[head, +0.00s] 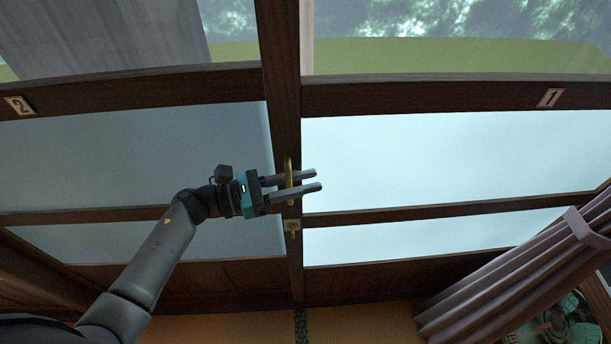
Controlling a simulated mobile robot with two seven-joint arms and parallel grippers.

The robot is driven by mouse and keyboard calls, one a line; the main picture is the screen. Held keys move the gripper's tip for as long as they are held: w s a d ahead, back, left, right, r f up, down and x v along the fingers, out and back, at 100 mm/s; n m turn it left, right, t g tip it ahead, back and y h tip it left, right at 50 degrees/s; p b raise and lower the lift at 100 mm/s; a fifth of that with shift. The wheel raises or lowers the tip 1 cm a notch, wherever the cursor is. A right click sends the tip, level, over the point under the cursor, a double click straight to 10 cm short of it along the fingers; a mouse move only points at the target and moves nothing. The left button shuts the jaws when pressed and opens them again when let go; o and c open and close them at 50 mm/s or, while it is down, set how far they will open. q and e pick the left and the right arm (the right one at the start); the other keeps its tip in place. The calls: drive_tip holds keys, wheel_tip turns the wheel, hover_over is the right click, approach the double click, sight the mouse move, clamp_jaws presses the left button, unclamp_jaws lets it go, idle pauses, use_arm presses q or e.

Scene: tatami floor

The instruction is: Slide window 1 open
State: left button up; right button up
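Window 1 (430,152) is the dark wood-framed panel on the right, marked by a label "1" (550,97) on its upper rail. It has a clear upper pane and frosted lower panes. A tall gold handle (289,163) sits on the dark upright post where windows 1 and 2 meet. My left gripper (319,180) is in front of this post, its two fingers parallel and apart, pointing right. The fingers cross in front of the handle and hide part of it. Whether they touch it I cannot tell. My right gripper is out of view.
Window 2 (130,150) is on the left, with a label "2" (19,105). A small gold latch (292,226) is below the handle. A tied purple curtain (530,280) hangs at the lower right, beside a green fan-like object (560,325).

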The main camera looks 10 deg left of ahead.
use_arm(q)
drive_tip(key=shift+w+d, duration=0.1)
drive_tip(key=shift+d, duration=0.05)
clamp_jaws()
idle(1.4)
